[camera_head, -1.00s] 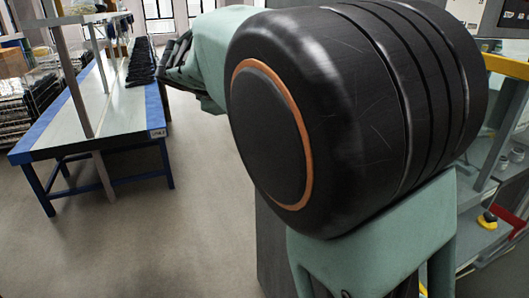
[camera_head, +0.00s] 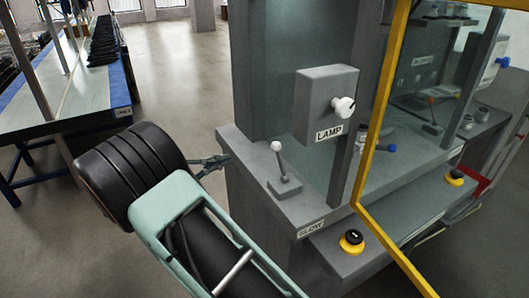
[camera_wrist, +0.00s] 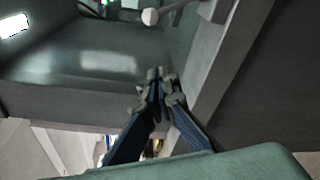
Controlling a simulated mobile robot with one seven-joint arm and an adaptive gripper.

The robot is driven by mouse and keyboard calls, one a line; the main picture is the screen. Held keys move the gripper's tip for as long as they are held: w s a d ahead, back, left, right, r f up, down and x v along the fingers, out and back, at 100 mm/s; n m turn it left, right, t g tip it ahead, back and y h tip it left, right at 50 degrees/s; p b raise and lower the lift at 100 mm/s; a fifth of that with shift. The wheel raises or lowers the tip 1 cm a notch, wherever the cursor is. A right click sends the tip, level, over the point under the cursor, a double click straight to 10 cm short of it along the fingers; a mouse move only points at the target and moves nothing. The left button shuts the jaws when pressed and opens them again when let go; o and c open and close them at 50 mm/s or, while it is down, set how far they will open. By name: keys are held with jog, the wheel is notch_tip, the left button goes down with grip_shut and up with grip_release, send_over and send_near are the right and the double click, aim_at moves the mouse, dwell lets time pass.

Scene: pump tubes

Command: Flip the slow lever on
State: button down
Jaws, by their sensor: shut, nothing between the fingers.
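The slow lever (camera_head: 280,162) is a thin metal stick with a white ball on top, rising from a small grey base on the machine's ledge. It leans slightly left in the head view. The SLOW label (camera_head: 311,229) is on the ledge's front edge below it. My gripper (camera_head: 222,160) is at the ledge's left corner, left of the lever and apart from it. In the wrist view my gripper (camera_wrist: 156,75) is shut and empty, and a white ball-topped stick (camera_wrist: 150,16) shows beyond the fingertips.
A grey LAMP box (camera_head: 326,102) with a white knob stands right of the lever. A yellow frame post (camera_head: 375,125) is farther right. Yellow-based buttons (camera_head: 351,242) sit on the lower shelf. A blue-edged table (camera_head: 62,105) is at left, with open floor between.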

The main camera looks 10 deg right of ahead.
aim_at(280, 161)
dwell(0.3)
jog(key=w+d, duration=0.2)
jog(key=d, duration=0.9)
jog(key=shift+d+r, duration=0.2)
jog(key=shift+r, duration=0.15)
jog(key=shift+s, duration=0.1)
